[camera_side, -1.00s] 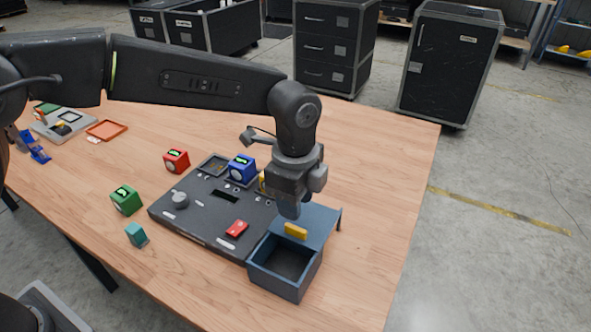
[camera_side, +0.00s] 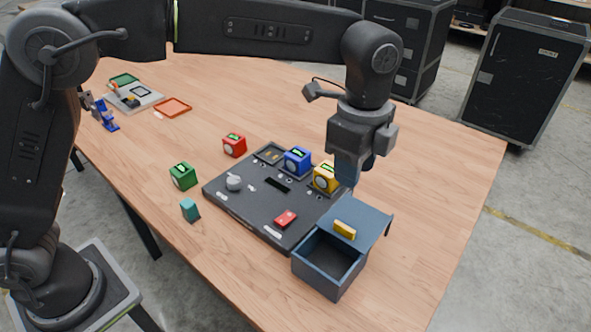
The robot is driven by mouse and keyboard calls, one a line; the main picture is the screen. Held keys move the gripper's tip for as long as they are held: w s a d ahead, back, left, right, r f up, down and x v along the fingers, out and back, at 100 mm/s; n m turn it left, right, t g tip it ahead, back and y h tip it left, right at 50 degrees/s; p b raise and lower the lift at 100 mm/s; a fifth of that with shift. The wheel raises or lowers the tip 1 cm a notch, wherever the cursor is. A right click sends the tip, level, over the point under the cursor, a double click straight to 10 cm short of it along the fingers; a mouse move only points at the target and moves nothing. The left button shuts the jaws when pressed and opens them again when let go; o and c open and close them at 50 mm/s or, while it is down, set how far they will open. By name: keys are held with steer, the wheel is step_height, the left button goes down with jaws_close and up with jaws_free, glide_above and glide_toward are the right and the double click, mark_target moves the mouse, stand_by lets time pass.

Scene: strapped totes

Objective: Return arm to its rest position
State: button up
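My gripper (camera_side: 347,178) points down above the table, behind the blue-grey box and just right of the yellow cube (camera_side: 326,178). Its fingers look close together, but the view does not show clearly whether they are open or shut. I see nothing held below them. My arm reaches across the top of the view from the base at left. The blue-grey box (camera_side: 322,272) stands at the front right with an empty-looking front compartment. A yellow block (camera_side: 345,229) sits on its flat top part.
A dark panel (camera_side: 262,208) carries a knob, a red piece (camera_side: 285,218) and a blue cube (camera_side: 298,161). A red cube (camera_side: 234,145), green cube (camera_side: 183,176) and teal block (camera_side: 190,210) stand left of it. An orange tray (camera_side: 173,107) lies farther back. The table's right side is clear.

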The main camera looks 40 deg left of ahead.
steer(key=s+a+r+n+t, duration=0.1)
steer(key=s+a+r+n, duration=0.25)
steer(key=a, duration=0.35)
steer(key=s+a+r+n+t, duration=0.1)
steer(key=s+a+r+n, duration=0.3)
steer(key=a, duration=0.3)
steer(key=s+a+f+n+t, duration=0.1)
steer(key=s+a+f+n, duration=0.1)
steer(key=s+a+n, duration=0.3)
steer(key=s+a+f+n+t, duration=0.2)
steer(key=s+a+n, duration=0.3)
steer(key=s, duration=0.3)
steer(key=shift+a+f+t, duration=0.3)
steer(key=shift+a+f, duration=0.05)
steer(key=shift+f, duration=0.5)
